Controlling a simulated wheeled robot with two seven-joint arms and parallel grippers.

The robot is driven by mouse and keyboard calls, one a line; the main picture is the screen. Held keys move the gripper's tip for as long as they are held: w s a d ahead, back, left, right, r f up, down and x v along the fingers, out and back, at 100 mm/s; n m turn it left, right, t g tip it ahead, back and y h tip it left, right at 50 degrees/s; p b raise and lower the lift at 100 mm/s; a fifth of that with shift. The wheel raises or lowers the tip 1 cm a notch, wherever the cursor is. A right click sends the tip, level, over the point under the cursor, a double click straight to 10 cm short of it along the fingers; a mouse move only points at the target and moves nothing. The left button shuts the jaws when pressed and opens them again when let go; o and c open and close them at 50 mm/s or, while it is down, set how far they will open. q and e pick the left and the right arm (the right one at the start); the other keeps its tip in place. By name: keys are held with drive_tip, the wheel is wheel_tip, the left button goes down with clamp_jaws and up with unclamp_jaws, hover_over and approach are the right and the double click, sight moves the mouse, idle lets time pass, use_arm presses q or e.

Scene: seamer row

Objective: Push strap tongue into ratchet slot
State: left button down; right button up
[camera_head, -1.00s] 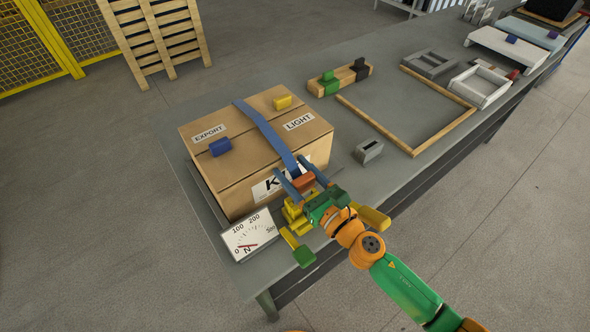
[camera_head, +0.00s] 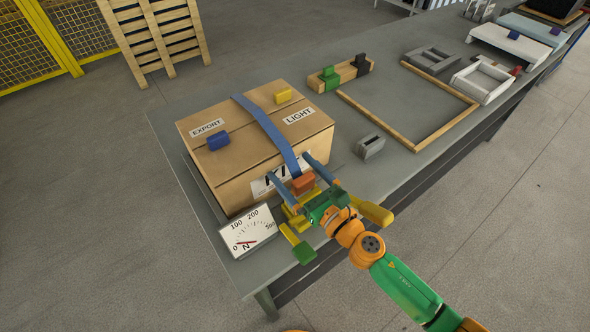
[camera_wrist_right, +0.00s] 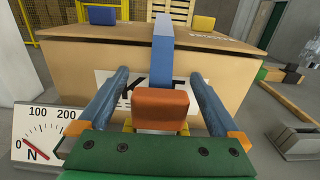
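A blue strap (camera_head: 268,128) runs over the cardboard box (camera_head: 215,178) and down its near side. At its lower end is an orange block (camera_head: 303,183), which looks like the tongue; it also shows in the right wrist view (camera_wrist_right: 160,108). Yellow ratchet parts (camera_head: 291,213) lie just below the orange block. Their slot is hidden, so I cannot tell how far the tongue is in. My right gripper (camera_head: 288,165) is open, its blue fingers on either side of the strap and orange block, with gaps at both sides in the wrist view (camera_wrist_right: 160,74).
A force gauge (camera_head: 249,232) stands left of the ratchet, its needle near 0. A grey slotted block (camera_head: 371,146) stands right of the box. A wooden frame (camera_head: 381,124) and a wooden rail with green and black clips (camera_head: 346,75) lie farther back on the grey bench.

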sight(306, 186)
drive_tip(key=b+v, duration=0.1)
drive_tip(key=v, duration=0.5)
drive_tip(key=shift+s+d+f, duration=0.1)
drive_tip(key=shift+s+f, duration=0.05)
drive_tip(key=shift+f, duration=0.05)
drive_tip(key=shift+s+d+r+b, duration=0.2)
drive_tip(key=shift+s+d+b, duration=0.05)
drive_tip(key=shift+s+b, duration=0.1)
